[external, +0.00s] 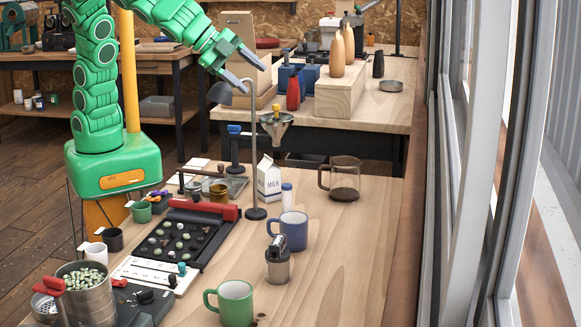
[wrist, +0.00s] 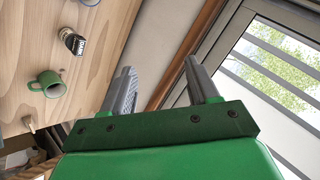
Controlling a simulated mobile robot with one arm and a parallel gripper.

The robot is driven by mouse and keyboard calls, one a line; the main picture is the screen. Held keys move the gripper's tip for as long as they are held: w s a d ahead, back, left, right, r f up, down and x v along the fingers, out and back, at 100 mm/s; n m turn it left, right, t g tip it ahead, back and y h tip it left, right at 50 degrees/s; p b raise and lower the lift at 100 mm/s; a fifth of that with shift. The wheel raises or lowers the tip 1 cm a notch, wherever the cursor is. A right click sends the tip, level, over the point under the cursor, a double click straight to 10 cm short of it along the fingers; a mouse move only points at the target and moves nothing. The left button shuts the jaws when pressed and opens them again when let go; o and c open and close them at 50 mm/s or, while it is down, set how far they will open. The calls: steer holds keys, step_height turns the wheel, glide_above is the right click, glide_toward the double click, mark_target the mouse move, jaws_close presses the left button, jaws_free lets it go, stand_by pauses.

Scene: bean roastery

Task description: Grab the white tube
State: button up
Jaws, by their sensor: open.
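A small white tube (external: 287,197) stands upright on the near wooden table in the external view, just behind the blue mug (external: 291,228) and right of the milk carton (external: 268,180). The mug hides part of its lower end. My gripper (external: 255,79) is open and empty, high above the table's far end, up and left of the tube and well apart from it. In the wrist view my gripper (wrist: 160,66) has its two fingers spread with nothing between them. The tube does not show in that view.
A funnel on a stand (external: 276,125) rises near the carton. A glass jug (external: 344,180), a metal canister (external: 278,260) and a green mug (external: 235,302) stand on the table. A bean tray (external: 180,240) lies left. The table's right side is mostly clear beside the window.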

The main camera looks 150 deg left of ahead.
steer(key=w+d+f+m+h, duration=0.15)
steer(key=w+f, duration=0.45)
steer(key=f, duration=0.6)
steer(key=m+g+y, duration=0.5)
steer(key=m+g, duration=0.1)
steer(key=m, duration=0.3)
glide_toward(283, 193)
steer(key=w+a+r, duration=0.3)
steer(key=w+r, duration=0.1)
steer(key=r, duration=0.1)
steer(key=s+f+m, duration=0.1)
steer(key=f, duration=0.1)
steer(key=s+a+f+m+y, duration=0.1)
steer(key=f+m, duration=0.1)
steer(key=f, duration=0.1)
steer(key=s+f+m, duration=0.1)
steer(key=f+m, duration=0.1)
steer(key=f, duration=0.1)
steer(key=shift+s+a+m+g, duration=0.25)
steer(key=shift+s+a+g, duration=0.05)
steer(key=shift+s, duration=0.05)
steer(key=shift+a+y, duration=0.1)
steer(key=shift+y, duration=0.15)
steer(key=shift+x, duration=1.25)
steer(key=x, duration=0.3)
steer(key=shift+s+a+f, duration=0.25)
steer(key=shift+s+f, duration=0.05)
steer(key=shift+s, duration=0.15)
steer(key=shift+a+f, duration=0.25)
steer(key=shift+a, duration=0.35)
